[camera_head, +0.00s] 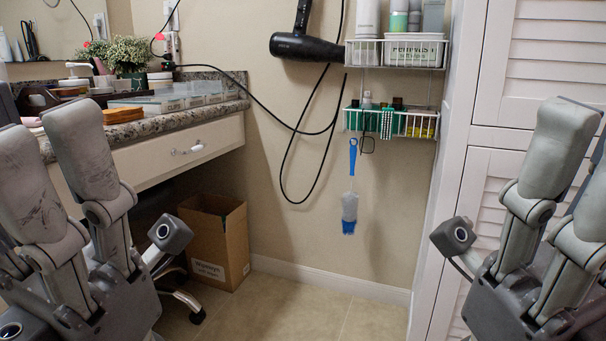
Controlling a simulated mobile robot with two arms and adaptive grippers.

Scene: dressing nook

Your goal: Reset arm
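The task names no object. My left gripper (59,157) is at the lower left, in front of the vanity, with its grey fingers pointing up. Its two fingers stand apart with nothing between them. My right gripper (585,165) is at the lower right, in front of the white louvered door. Its fingers also point up and look apart, and I see nothing held. The far finger of the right gripper is cut off by the picture edge.
A granite-topped vanity (196,120) with a drawer stands left. A cardboard box (234,246) sits on the floor below. A black hair dryer (306,46) and wire baskets (391,124) hang on the wall; a blue brush (350,206) hangs below them. The middle floor is clear.

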